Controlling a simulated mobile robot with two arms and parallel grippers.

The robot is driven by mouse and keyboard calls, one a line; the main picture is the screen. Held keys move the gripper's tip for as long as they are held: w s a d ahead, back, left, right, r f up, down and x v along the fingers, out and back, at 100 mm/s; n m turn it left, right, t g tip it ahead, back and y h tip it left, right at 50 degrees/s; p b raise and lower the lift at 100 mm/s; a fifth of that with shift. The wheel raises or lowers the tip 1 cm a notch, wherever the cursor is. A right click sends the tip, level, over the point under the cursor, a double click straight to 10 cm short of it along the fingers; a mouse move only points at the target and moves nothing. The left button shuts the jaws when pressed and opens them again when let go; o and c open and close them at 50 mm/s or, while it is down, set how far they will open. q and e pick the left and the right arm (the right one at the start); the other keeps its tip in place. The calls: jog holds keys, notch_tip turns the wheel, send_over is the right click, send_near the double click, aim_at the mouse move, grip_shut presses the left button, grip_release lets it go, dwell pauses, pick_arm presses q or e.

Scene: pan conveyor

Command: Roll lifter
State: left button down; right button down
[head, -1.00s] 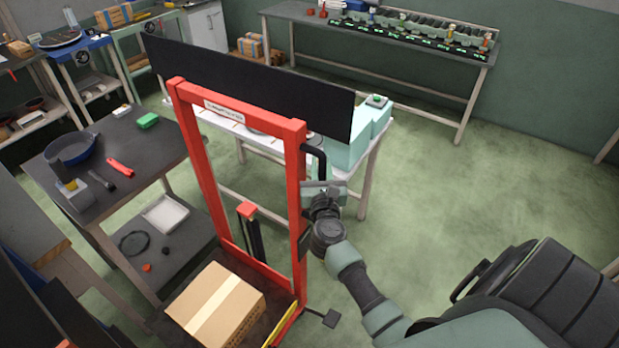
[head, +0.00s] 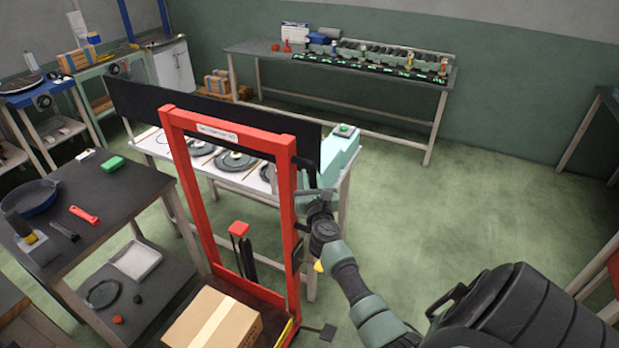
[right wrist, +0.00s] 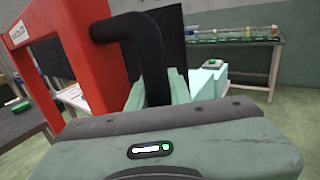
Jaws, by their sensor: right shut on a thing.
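The lifter (head: 283,200) is a red upright frame with a label on its top bar, standing in front of me in the head view. A cardboard box (head: 213,322) rests on its low platform. A black handle (right wrist: 150,48) sticks out from the red frame in the right wrist view. My right gripper (head: 318,196) is at the frame's right post and shut on this handle; its fingertips are mostly hidden. My left gripper is not in view.
A dark table (head: 110,215) with a blue pan (head: 33,197) and tools stands close on the left. Behind the lifter are a black panel (head: 210,115) and a white conveyor table with pans. A long bench (head: 255,52) stands at the back wall. Green floor (head: 480,180) is free on the right.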

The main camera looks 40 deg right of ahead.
jog(key=c, duration=1.5)
grip_release()
jog(key=shift+s+d+f, duration=0.25)
jog(key=shift+f, duration=0.05)
jog(key=shift+o, duration=1)
jog(key=shift+d, duration=0.3)
jog(key=shift+r, duration=0.1)
jog(key=shift+s+a, duration=0.15)
jog(key=shift+a, duration=0.15)
jog(key=v, duration=0.7)
jog(key=shift+s, duration=0.15)
